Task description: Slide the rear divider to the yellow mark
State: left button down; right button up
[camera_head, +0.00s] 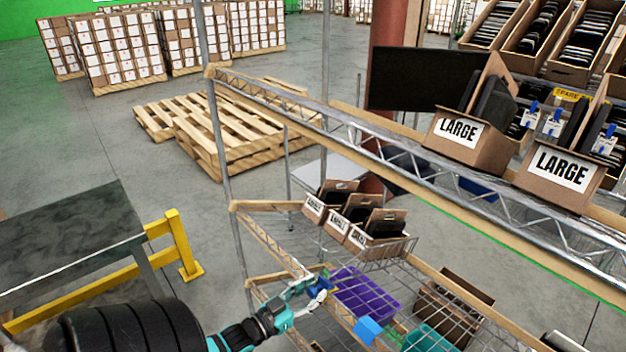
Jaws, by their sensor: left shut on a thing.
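My left gripper (318,292) comes in from the lower left and reaches the left end of the lower wire shelf (390,285). Its pale fingers are shut on a small dark blue piece (320,283), mostly hidden by the fingers. Whether this piece belongs to the rear divider, I cannot tell. A small yellow spot (333,290) shows just right of the fingertips; I cannot tell if it is the yellow mark. A light blue block (367,330) sits nearer on the shelf, apart from the gripper. My right gripper is not in view.
A purple bin (365,297), a teal bin (427,340) and a brown carton (445,308) are close by. Small LARGE cartons (352,228) stand above. A metal post (222,150) and truss rail (350,135) cross the view. A yellow rail (181,243) stands left.

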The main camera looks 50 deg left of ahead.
pick_arm(q)
jog(key=c, duration=1)
grip_release()
jog(key=shift+w, duration=0.1)
jog(key=s, duration=1.2)
jog(key=shift+a, duration=0.2)
jog(key=shift+f, duration=0.1)
